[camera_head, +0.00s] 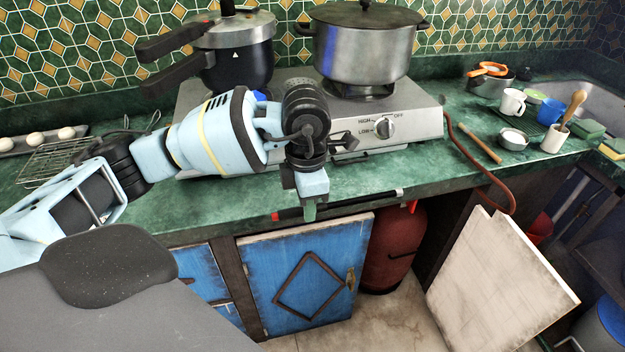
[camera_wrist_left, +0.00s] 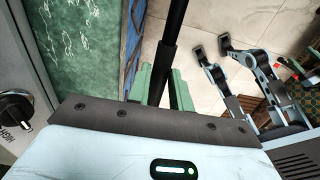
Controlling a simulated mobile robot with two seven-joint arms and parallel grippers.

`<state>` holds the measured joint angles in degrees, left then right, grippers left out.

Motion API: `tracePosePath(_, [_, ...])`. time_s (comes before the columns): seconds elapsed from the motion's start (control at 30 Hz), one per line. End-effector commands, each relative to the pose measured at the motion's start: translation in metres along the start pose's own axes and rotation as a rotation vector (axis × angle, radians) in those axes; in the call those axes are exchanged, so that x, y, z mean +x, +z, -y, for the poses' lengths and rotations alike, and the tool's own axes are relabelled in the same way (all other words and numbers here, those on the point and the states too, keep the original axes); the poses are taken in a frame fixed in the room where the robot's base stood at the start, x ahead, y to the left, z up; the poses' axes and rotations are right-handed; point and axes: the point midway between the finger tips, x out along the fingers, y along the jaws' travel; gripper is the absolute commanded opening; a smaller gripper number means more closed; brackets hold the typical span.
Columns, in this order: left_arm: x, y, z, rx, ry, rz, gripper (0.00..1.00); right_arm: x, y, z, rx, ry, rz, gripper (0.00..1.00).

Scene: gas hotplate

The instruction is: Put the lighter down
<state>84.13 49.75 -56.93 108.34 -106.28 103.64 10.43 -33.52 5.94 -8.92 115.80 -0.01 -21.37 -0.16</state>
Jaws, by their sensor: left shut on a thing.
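The lighter (camera_head: 350,203) is a long thin black rod with a red end at the left and a pale band near its right end. My left gripper (camera_head: 309,210) is shut on it and holds it nearly level in front of the counter's front edge in the head view. In the left wrist view the black lighter (camera_wrist_left: 171,42) runs up out of the frame from between the green fingers of my left gripper (camera_wrist_left: 166,84). The part nearer the camera is hidden. My right gripper is not seen.
The green counter (camera_head: 430,165) has a narrow free strip before the gas hotplate (camera_head: 420,127), which bears a pot (camera_head: 365,50) and a pressure cooker (camera_head: 235,60). Mugs (camera_head: 511,101) and a rolling pin (camera_head: 480,143) lie right. A red gas cylinder (camera_head: 392,250) stands below.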

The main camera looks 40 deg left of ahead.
Motion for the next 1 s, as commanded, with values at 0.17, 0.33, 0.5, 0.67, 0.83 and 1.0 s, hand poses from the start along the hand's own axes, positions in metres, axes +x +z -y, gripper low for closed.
tracePosePath(0.17, [0.003,0.007,-0.041,-0.006,0.000,0.001,0.00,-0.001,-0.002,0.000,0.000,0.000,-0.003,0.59])
tracePosePath(0.33, [0.006,0.013,-0.074,-0.004,0.001,0.002,0.00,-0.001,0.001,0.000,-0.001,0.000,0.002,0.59])
tracePosePath(0.5, [0.009,0.018,-0.101,-0.002,-0.001,0.001,0.00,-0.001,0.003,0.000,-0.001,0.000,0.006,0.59])
tracePosePath(0.67, [0.011,0.020,-0.114,0.000,0.000,0.001,0.00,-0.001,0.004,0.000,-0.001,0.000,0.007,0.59])
tracePosePath(0.83, [0.011,0.020,-0.117,0.001,0.000,0.001,0.00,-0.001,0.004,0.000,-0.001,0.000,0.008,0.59])
tracePosePath(1.0, [0.020,0.020,-0.116,0.001,-0.001,-0.001,0.00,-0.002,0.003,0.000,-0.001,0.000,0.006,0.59])
